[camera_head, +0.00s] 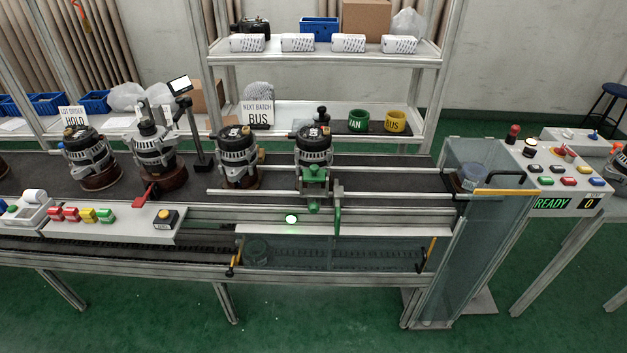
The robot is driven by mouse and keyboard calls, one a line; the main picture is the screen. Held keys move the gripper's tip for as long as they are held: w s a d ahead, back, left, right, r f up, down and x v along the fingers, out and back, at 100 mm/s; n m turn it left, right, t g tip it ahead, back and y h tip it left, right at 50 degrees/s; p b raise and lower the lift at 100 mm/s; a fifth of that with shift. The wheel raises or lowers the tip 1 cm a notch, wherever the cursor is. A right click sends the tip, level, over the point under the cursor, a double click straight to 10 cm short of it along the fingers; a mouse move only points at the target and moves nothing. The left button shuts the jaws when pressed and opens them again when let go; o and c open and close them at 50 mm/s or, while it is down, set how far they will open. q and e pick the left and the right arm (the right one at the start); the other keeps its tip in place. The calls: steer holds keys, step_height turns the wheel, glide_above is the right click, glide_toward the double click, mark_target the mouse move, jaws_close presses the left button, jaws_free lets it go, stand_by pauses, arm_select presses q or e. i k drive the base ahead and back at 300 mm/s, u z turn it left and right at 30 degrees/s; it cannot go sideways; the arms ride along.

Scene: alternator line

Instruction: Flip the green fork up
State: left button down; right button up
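The green fork (315,174) is on the front rail of the conveyor, in front of the base of an alternator (314,148). A green lever (338,220) hangs down just right of it, over the rail's front face. I cannot tell for sure how the two green parts join. Neither of my grippers is in view, and nothing touches the fork.
More alternators (237,155) stand on the dark conveyor (390,175) to the left. A red fork (140,194) lies by the left panel. A lit green lamp (291,219) is below the rail. A button console (560,165) reading READY stands right.

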mark_target(312, 174)
steer(key=u, duration=0.6)
steer(key=i, duration=0.7)
steer(key=z, duration=0.65)
steer(key=i, duration=0.4)
steer(key=z, duration=0.5)
